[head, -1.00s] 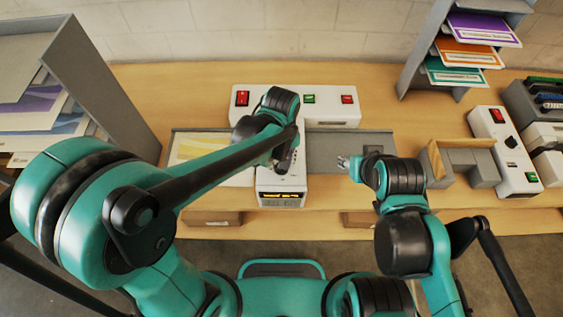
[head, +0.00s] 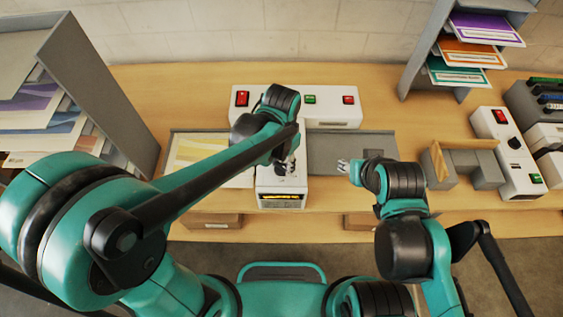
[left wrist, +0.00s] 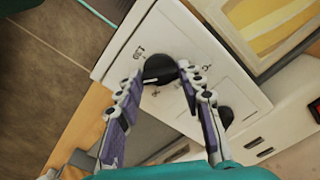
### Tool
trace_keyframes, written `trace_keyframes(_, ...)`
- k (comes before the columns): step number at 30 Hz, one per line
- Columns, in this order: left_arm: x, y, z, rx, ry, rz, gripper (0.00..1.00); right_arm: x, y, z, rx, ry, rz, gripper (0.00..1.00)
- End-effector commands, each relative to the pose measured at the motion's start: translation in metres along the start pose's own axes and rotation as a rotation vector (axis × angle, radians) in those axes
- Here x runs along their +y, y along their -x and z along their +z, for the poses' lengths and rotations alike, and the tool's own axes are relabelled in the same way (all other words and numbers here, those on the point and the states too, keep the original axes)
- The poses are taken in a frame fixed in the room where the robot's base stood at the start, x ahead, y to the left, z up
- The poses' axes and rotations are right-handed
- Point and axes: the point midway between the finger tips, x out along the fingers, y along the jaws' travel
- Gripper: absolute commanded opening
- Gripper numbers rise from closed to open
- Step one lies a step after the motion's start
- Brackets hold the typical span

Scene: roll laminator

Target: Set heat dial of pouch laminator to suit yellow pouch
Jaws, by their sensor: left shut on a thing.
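The pouch laminator (head: 320,122) is a white unit whose control panel (left wrist: 125,65) shows in the left wrist view. A round black dial (left wrist: 160,66) with a white pointer mark sits on that panel beside the printed word "SET". My left gripper (left wrist: 168,80) is shut on this dial, a finger on each side; in the head view it (head: 288,165) hides most of the dial. A second black knob (left wrist: 225,117) sits lower right. The yellow pouch (head: 198,150) lies flat, left of the panel; it also shows in the left wrist view (left wrist: 272,28). My right gripper (head: 343,166) is over the grey tray, its jaws unclear.
A second white device (head: 505,150) with a black knob stands at the right, beside a grey holder with a wooden bar (head: 465,146). Racks of coloured sheets stand at left (head: 45,125) and back right (head: 465,55). The wooden table (head: 185,90) is clear behind the laminator.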

Motion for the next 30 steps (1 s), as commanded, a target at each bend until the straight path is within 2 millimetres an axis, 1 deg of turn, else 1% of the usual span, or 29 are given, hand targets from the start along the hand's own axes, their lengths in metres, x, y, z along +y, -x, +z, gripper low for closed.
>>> trace_keyframes(18, -0.0004, 0.0006, -0.0014, 0.003, -0.576, -0.002, 0.09, 0.0, -0.0052, 0.0037, 0.0, 0.0, 0.0, 0.4)
trace_keyframes(24, -0.0004, 0.0007, -0.0015, 0.003, -0.73, -0.002, 0.09, 0.0, -0.0062, 0.0044, 0.0, 0.0, 0.0, 0.4)
trace_keyframes(30, -0.0003, 0.0008, -0.0016, 0.003, -0.84, -0.002, 0.09, 0.0, -0.0068, 0.0049, 0.0, 0.0, 0.0, 0.4)
